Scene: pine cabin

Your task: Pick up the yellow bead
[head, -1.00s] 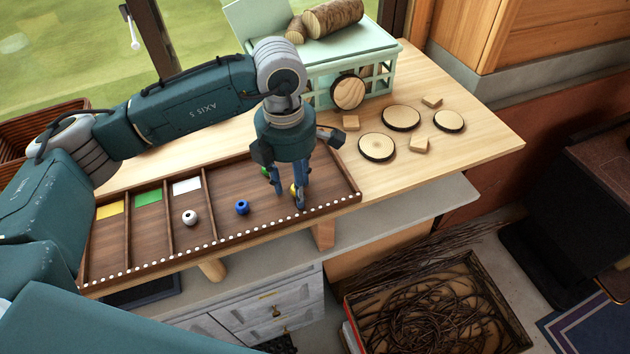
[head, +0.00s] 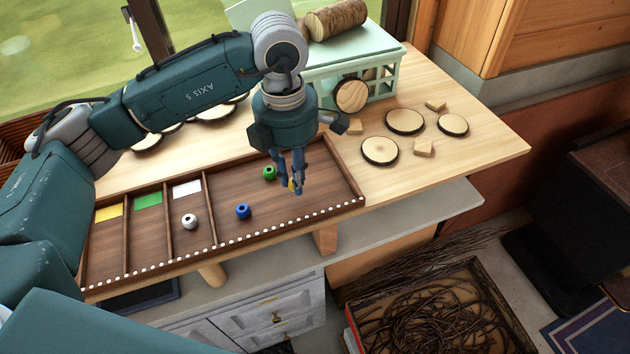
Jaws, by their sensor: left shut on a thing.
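My left gripper (head: 294,187) points down over the large right compartment of the brown wooden tray (head: 330,210). It is shut on the yellow bead (head: 291,185), which shows only as a small patch between the fingers. The gripper appears raised a little above the tray floor. A green bead (head: 269,173) lies just left of the fingers, and a blue bead (head: 242,211) lies farther left in the same compartment. A white bead (head: 189,221) lies in the compartment with the white patch (head: 187,189). My right gripper is not in view.
Left compartments have a green patch (head: 148,201) and a yellow patch (head: 109,212). Wood slices (head: 380,151) and small blocks lie on the table right of the tray. A mint crate (head: 385,82) with a log (head: 336,19) stands behind. A box of twigs (head: 430,315) sits below.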

